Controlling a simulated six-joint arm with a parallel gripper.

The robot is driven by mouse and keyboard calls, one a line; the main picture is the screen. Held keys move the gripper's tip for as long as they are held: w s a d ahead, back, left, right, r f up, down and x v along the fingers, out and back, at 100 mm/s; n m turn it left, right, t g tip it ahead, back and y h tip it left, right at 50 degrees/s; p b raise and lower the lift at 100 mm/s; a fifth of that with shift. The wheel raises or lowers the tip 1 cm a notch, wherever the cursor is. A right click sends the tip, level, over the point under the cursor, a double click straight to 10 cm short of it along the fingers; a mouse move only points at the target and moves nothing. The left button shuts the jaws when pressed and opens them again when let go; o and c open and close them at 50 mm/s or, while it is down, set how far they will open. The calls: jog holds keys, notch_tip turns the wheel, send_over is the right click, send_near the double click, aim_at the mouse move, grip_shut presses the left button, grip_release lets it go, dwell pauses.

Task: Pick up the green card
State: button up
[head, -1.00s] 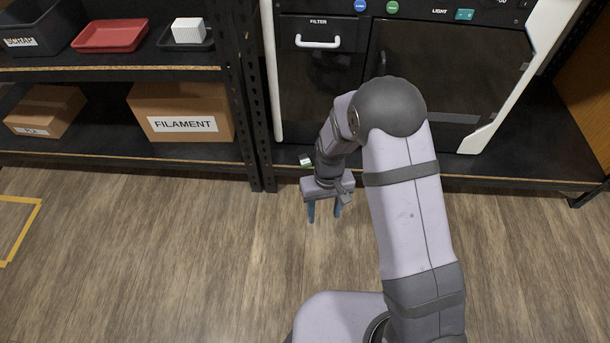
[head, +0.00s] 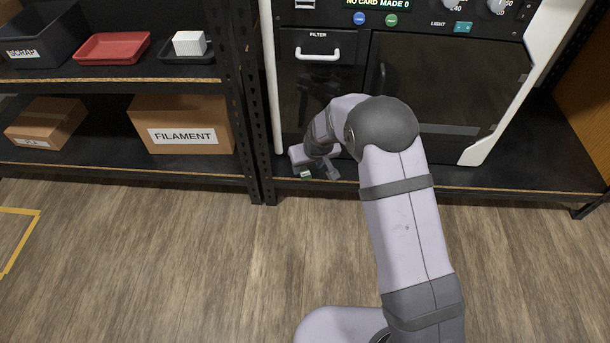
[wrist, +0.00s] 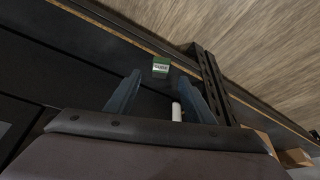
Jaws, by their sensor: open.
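The green card (head: 306,175) is small, green and white, and lies on the dark shelf near its front edge, below the machine. In the wrist view the green card (wrist: 160,67) shows beyond the fingertips, roughly centred between them, and apart from them. My gripper (wrist: 157,88) is open and empty, with one blue-grey finger on each side. In the head view my gripper body is just above and behind the card, and its fingers are mostly hidden there.
The machine (head: 318,90) with its filter drawer handle stands behind my gripper. A black shelf post (head: 250,120) rises left of the card. A filament box (head: 182,125), a red tray (head: 112,48) and a scrap bin (head: 40,45) sit further left.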

aim_at(305, 172)
jog(key=shift+b+x, duration=1.9)
jog(key=shift+x, duration=0.7)
jog(key=shift+c, duration=0.2)
jog(key=c, duration=1.1)
jog(key=shift+c, duration=0.3)
jog(key=shift+r, duration=0.15)
